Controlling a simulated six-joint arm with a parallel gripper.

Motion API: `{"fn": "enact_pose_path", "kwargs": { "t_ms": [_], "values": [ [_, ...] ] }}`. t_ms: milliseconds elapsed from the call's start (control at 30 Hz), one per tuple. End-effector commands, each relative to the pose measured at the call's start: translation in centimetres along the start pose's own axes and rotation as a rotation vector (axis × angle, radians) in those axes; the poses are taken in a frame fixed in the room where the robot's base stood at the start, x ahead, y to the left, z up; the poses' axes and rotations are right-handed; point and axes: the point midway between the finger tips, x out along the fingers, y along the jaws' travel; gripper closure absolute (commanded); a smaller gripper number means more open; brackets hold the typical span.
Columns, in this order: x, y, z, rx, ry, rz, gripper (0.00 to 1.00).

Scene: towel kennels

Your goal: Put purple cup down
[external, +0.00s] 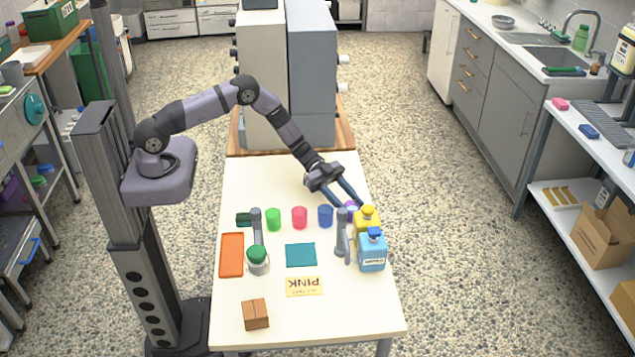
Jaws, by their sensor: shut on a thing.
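The purple cup (351,207) is at the right end of a row of cups, partly hidden by my gripper's fingers and the things in front of it. My gripper (349,203) reaches down from the upper left with its fingers around the cup, shut on it. I cannot tell whether the cup touches the table or is held slightly above it. Left of it in the row stand a blue cup (325,216), a pink cup (299,217) and a green cup (273,219). A flat teal square (300,255) lies bare in front of the row.
A yellow bottle (367,222) and a blue bottle (372,252) crowd the right, beside a grey upright object (342,240).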

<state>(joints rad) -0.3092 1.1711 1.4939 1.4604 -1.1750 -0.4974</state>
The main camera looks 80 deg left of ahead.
Motion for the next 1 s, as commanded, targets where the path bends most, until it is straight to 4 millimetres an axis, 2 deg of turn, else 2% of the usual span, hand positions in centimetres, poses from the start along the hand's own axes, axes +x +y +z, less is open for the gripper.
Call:
{"fn": "enact_pose_path", "kwargs": {
  "t_ms": [33,67,567,767,1000],
  "values": [
    [0.1,0.0,0.3,0.000,0.000,0.000,0.84],
    [0.1,0.0,0.2,0.000,0.000,0.000,0.53],
    [-0.5,-0.1,-0.1,-0.001,0.000,-0.002,0.52],
    [-3.4,-0.1,-0.1,-0.001,0.001,-0.005,0.52],
    [-7.8,-0.2,0.0,0.000,0.000,-0.005,0.52]
  ]
}}
